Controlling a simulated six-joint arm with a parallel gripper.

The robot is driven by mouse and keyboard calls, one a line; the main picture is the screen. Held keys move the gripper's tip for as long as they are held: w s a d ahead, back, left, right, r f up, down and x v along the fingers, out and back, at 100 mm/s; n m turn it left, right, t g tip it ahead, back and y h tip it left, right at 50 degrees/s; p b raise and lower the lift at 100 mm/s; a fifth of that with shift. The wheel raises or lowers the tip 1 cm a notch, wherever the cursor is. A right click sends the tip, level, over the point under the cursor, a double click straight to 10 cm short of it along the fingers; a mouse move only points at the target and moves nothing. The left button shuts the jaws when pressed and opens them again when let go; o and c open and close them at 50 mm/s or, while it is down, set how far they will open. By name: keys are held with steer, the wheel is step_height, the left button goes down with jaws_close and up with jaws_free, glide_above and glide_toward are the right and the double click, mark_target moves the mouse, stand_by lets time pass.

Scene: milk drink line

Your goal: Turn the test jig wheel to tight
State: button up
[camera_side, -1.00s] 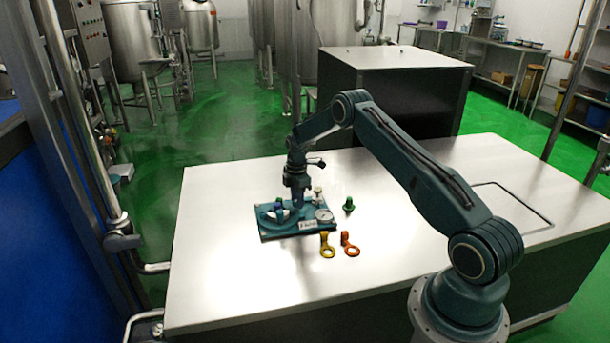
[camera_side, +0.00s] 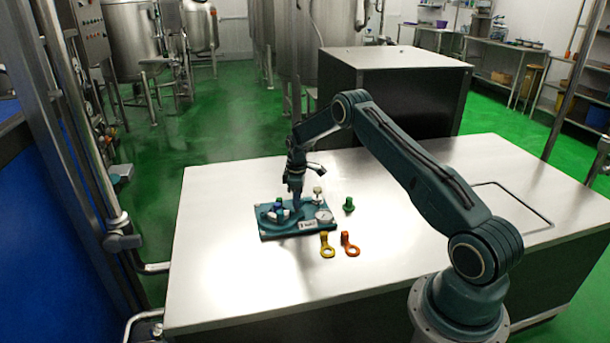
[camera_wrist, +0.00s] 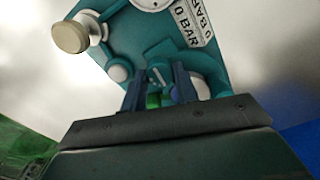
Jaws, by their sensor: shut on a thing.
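The teal test jig (camera_side: 272,234) lies flat on the metal table, and its plate (camera_wrist: 216,52) fills the upper middle of the wrist view. My gripper (camera_side: 296,207) points down onto the jig. In the wrist view my gripper (camera_wrist: 160,82) has a dark finger on each side of a small teal part of the wheel (camera_wrist: 159,75) with a white mark, and is shut on it. The fingers hide much of the wheel. A round gauge (camera_side: 323,215) sits at the jig's right end, beside a label (camera_wrist: 187,25) reading 0 BAR.
A pale knob (camera_side: 318,191) stands up from the jig behind the gauge; it also shows in the wrist view (camera_wrist: 70,37). The table's front is clear.

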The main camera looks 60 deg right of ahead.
steer(key=m, duration=0.4)
steer(key=shift+m, duration=0.3)
steer(key=m, duration=0.3)
steer(key=shift+m, duration=0.4)
steer(key=m, duration=0.8)
steer(key=shift+m, duration=0.3)
steer(key=o, duration=1)
steer(key=shift+r, duration=0.15)
